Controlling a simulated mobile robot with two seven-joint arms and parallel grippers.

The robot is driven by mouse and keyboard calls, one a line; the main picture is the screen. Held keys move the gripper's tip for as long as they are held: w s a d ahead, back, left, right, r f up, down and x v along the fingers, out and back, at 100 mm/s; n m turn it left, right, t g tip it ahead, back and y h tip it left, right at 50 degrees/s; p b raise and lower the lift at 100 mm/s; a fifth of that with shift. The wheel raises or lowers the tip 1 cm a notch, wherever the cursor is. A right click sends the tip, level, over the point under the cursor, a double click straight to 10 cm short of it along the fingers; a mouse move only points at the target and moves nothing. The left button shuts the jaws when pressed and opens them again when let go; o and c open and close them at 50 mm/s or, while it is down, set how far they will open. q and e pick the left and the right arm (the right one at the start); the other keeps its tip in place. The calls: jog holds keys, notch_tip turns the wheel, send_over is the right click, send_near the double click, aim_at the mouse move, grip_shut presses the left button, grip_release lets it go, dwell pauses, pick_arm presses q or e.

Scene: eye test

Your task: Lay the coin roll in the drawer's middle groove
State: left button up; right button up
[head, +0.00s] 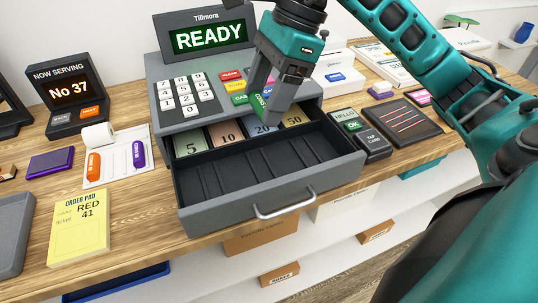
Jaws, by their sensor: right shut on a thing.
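The grey cash drawer (240,209) is pulled out below the register, and its front part has several dark, empty-looking grooves. The middle groove (262,168) lies near the centre of that row. My right gripper (268,102) is above the back of the drawer, in front of the keypad. My left gripper is not in view.
Notes marked 5 (192,145), 10, 20 and 50 fill the drawer's back row. The register (160,70) rises behind. The silver handle (284,208) juts out in front. A card reader (372,143) stands close at right; an order pad (80,228) lies at left.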

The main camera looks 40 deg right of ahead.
aim_at(259, 173)
notch_tip(259, 173, down, 14)
jog(key=shift+r+b, duration=0.2)
jog(key=shift+b, duration=0.35)
jog(key=shift+f, duration=0.15)
jog(key=o, duration=1.1)
jog(key=shift+o, duration=0.2)
jog(key=shift+r, duration=0.2)
jog(key=v, duration=1.2)
jog(key=shift+d+f, duration=0.1)
jog(key=shift+f, duration=0.05)
